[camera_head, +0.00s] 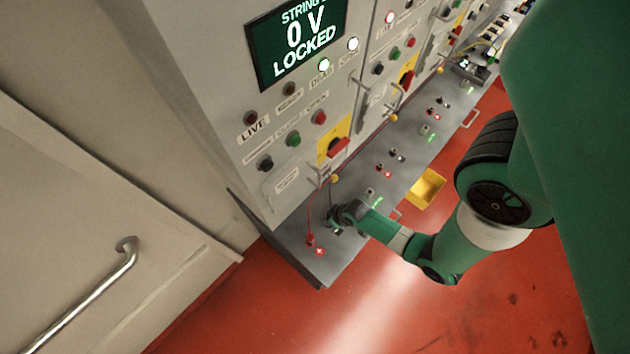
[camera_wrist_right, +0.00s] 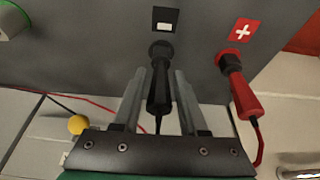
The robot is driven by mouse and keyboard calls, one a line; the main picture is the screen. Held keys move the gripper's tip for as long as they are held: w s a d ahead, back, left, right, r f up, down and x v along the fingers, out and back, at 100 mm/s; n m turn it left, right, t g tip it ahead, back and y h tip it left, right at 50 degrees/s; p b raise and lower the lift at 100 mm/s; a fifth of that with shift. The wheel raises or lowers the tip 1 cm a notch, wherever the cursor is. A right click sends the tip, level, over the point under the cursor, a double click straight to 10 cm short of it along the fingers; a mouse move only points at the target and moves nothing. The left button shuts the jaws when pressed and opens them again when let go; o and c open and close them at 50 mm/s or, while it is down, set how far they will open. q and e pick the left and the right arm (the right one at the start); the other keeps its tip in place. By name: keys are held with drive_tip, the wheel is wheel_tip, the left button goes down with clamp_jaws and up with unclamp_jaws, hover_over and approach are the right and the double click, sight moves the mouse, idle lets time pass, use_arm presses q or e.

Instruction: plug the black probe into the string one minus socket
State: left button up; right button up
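The black probe (camera_wrist_right: 159,90) points into the dark round minus socket (camera_wrist_right: 161,50) under the black label with a white bar (camera_wrist_right: 164,22) in the right wrist view. Its front end meets the socket; how deep it sits is hidden. My right gripper (camera_wrist_right: 162,78) has one finger on each side of the probe, with the fingertips close against it. In the head view the same gripper (camera_head: 338,217) is at the near end of the grey ledge (camera_head: 300,262), below the string one panel. My left gripper is not in view.
A red probe (camera_wrist_right: 237,88) stands in the socket beside the red plus label (camera_wrist_right: 243,30), close to the right of my gripper. Its red lead hangs nearby. The panel screen (camera_head: 300,38) reads 0 V LOCKED.

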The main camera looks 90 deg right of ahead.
drive_tip(key=o, duration=0.3)
drive_tip(key=shift+r, duration=0.1)
drive_tip(key=p+v, duration=0.6)
drive_tip(key=v, duration=0.5)
drive_tip(key=shift+a+r+p, duration=0.1)
drive_tip(key=shift+r+p, duration=0.1)
drive_tip(key=shift+p, duration=0.15)
